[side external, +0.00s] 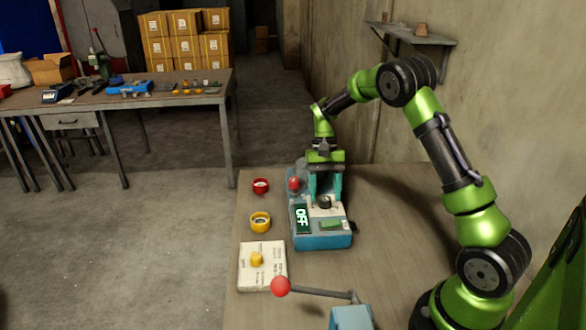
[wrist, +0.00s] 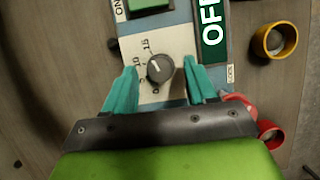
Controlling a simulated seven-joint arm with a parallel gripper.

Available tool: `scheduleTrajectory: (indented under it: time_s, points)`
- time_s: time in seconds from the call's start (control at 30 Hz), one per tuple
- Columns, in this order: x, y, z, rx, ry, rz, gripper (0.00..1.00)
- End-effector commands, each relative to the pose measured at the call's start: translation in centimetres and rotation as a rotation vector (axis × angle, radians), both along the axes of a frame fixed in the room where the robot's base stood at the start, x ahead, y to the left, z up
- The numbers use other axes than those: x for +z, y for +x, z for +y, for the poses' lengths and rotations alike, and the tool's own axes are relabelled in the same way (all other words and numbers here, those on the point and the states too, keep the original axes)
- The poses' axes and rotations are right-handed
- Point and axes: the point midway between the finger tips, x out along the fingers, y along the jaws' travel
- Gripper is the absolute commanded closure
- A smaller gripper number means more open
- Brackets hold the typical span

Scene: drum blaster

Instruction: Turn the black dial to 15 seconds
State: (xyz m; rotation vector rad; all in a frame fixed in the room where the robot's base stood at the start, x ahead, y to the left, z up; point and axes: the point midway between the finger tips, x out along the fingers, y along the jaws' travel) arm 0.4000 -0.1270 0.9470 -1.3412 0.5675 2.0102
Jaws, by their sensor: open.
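The black dial (side external: 324,202) sits on the white panel of the blue drum blaster box (side external: 322,241). In the wrist view, the dial (wrist: 160,68) has a white mark on top pointing to the upper left, roughly towards the 10 and 15; the exact setting is too small to tell. The labels 10 and 15 show on its upper-left side. My gripper (side external: 325,194) is above the panel, pointing down. In the wrist view, my gripper (wrist: 160,66) has its teal fingers open on either side of the dial, with a visible gap on both sides.
A green button (side external: 331,224) and an OFF sign (side external: 302,218) are on the box. A red ring (side external: 260,186), a yellow ring (side external: 260,222) and a card with a yellow knob (side external: 257,259) lie to the left. A red-ball lever (side external: 281,286) stands in front.

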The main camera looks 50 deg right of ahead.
Motion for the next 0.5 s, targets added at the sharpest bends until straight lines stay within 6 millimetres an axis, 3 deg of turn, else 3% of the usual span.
scheduleTrajectory:
  time_s: [0.17,0.5]
  points:
    - [2.4,0.8,-0.8,-0.002,-0.003,-0.006,0.43]
    - [10.1,3.0,-3.1,-0.003,-0.004,-0.006,0.43]
